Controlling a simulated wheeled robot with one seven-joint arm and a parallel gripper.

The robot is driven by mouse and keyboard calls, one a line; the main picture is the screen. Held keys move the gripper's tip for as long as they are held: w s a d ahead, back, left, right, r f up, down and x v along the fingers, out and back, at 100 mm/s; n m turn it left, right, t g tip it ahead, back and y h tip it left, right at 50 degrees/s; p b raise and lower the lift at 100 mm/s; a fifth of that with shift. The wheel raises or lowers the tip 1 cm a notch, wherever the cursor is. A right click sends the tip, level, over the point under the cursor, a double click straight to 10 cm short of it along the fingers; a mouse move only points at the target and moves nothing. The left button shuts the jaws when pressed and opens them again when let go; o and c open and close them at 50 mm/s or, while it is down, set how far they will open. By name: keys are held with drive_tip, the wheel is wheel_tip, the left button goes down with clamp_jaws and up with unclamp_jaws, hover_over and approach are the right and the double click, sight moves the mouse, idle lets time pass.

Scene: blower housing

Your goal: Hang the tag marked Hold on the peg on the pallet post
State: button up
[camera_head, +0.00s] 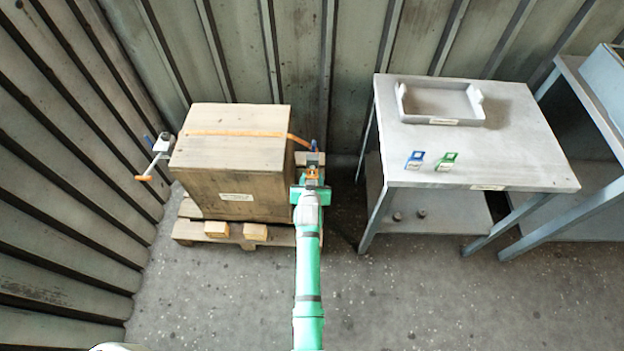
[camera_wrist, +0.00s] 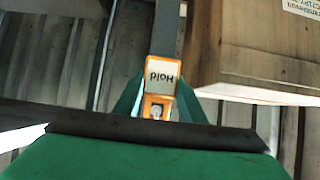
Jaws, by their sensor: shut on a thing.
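The Hold tag (camera_wrist: 161,78) is white with an orange frame, and its word reads upside down in the wrist view. Its orange part (camera_head: 312,173) shows small at the arm's end in the head view. My gripper (camera_wrist: 158,103) is shut on the tag; in the head view my gripper (camera_head: 312,184) is at the crate's right side. The grey pallet post (camera_wrist: 168,28) rises just beyond the tag in the wrist view. I cannot make out the peg or tell whether the tag touches the post.
A wooden crate (camera_head: 230,180) with an orange strap stands on a pallet (camera_head: 185,232), close beside my gripper. A grey table (camera_head: 530,150) at right bears a tray (camera_head: 440,120), a blue tag (camera_head: 415,160) and a green tag (camera_head: 447,161). Ribbed walls stand behind and at left.

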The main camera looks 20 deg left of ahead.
drive_tip(key=o, duration=1.1)
drive_tip(key=shift+s, duration=0.15)
drive_tip(key=v, duration=1)
drive_tip(key=shift+s+d+r, duration=0.15)
drive_tip(key=shift+r, duration=0.1)
